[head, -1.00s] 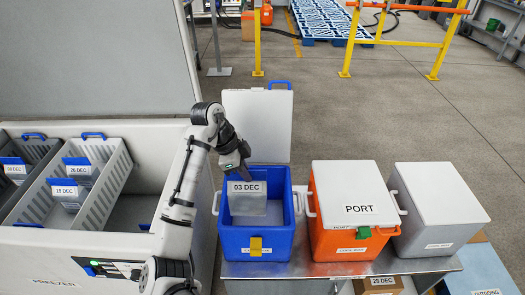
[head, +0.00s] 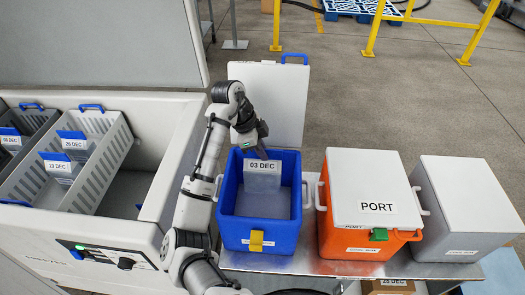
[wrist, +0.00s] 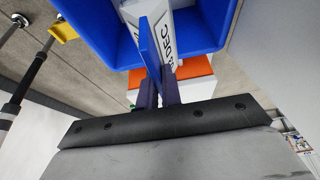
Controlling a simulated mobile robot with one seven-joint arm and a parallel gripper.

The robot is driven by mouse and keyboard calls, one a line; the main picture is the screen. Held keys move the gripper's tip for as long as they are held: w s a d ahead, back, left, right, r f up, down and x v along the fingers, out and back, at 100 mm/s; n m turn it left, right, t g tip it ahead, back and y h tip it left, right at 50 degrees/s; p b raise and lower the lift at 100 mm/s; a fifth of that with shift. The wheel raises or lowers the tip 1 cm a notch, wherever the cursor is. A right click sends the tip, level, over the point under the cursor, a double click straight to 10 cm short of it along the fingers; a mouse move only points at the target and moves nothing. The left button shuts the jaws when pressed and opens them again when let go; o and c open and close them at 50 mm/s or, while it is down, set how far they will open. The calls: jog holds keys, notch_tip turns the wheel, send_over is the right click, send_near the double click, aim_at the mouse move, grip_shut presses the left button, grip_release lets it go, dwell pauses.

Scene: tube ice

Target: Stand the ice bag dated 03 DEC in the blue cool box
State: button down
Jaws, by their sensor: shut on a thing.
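The ice bag dated 03 DEC (head: 262,180) hangs upright inside the opening of the blue cool box (head: 258,236), near its back wall. Its label faces the head view. My gripper (head: 261,154) is above the bag, shut on its blue top edge. In the wrist view the fingers (wrist: 158,93) close on a blue strip, with the pale bag (wrist: 178,22) and its label beyond, and the blue box wall (wrist: 95,35) around it. I cannot tell whether the bag's bottom touches the box floor.
The blue box's white lid (head: 268,95) stands open behind it. A closed orange box marked PORT (head: 345,240) and a closed grey box (head: 455,200) stand to the right. The freezer (head: 175,150) at left holds other dated bags in a white basket (head: 105,150).

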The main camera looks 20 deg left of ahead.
notch_tip(320, 180, down, 16)
jog(key=b, duration=1.2)
jog(key=shift+f, duration=0.1)
jog(key=shift+f+b, duration=0.4)
jog(key=c, duration=1.5)
grip_release()
jog(key=shift+o, duration=0.2)
jog(key=o, duration=0.3)
jog(key=shift+r, duration=0.1)
jog(key=shift+r+p, duration=2.8)
jog(key=shift+r, duration=0.7)
